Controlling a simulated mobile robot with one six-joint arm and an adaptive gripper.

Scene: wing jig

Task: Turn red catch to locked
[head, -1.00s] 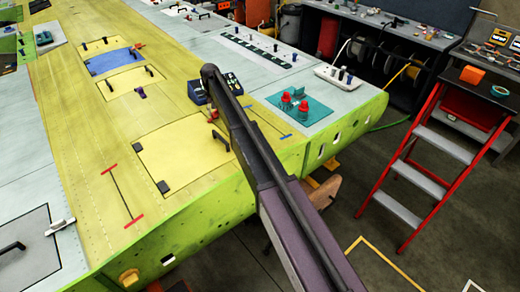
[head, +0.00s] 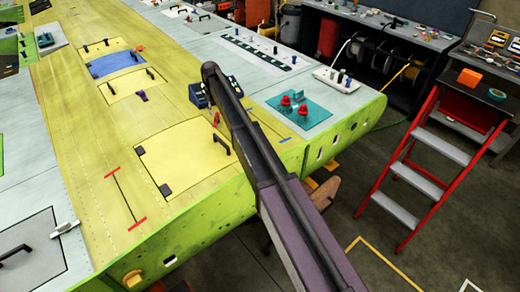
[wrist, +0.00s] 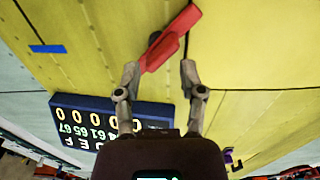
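The red catch (wrist: 172,40) lies slantwise in the upper middle of the wrist view, over a yellow panel's edge. My gripper (wrist: 160,72) has its two fingers apart, one on each side of the catch's lower end. The left fingertip is very near that end; I cannot tell whether it touches. In the head view the red catch (head: 216,119) sits at the far right corner of the yellow access panel (head: 185,155), just left of my arm. My gripper cannot be made out there.
A dark blue box with numbers (wrist: 75,125) lies close to the left finger in the wrist view. A black handle (head: 221,145) stands on the panel near the catch. A teal tray with red knobs (head: 315,113) is right of my arm.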

